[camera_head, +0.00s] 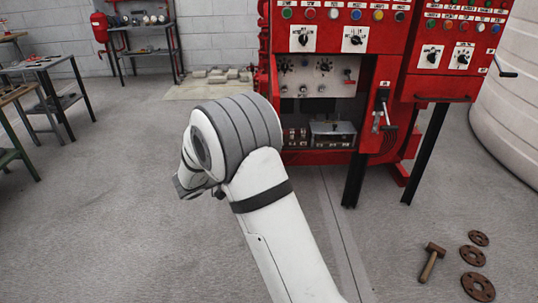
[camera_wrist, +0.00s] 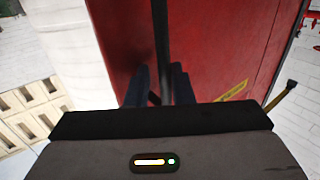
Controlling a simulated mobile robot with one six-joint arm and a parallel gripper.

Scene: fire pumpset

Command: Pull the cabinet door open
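The red cabinet (camera_head: 335,15) stands at the upper right in the head view, with buttons, knobs and an open bay. An angled red panel (camera_head: 455,45) adjoins it on the right, with a black handle (camera_head: 503,69) at its side. In the wrist view a red surface (camera_wrist: 225,45) fills the middle, with a dark upright strip (camera_wrist: 161,40). My gripper (camera_wrist: 160,92) shows there as two dark fingers with a gap between them, in front of the red surface. I cannot tell whether it touches anything. In the head view my arm hides the gripper and part of the cabinet.
A hammer (camera_head: 431,262) and several rusty flanges (camera_head: 474,256) lie on the floor at right. A large pale tank (camera_head: 510,120) stands at the right edge. Work tables (camera_head: 45,65) stand at left. The grey floor at lower left is clear.

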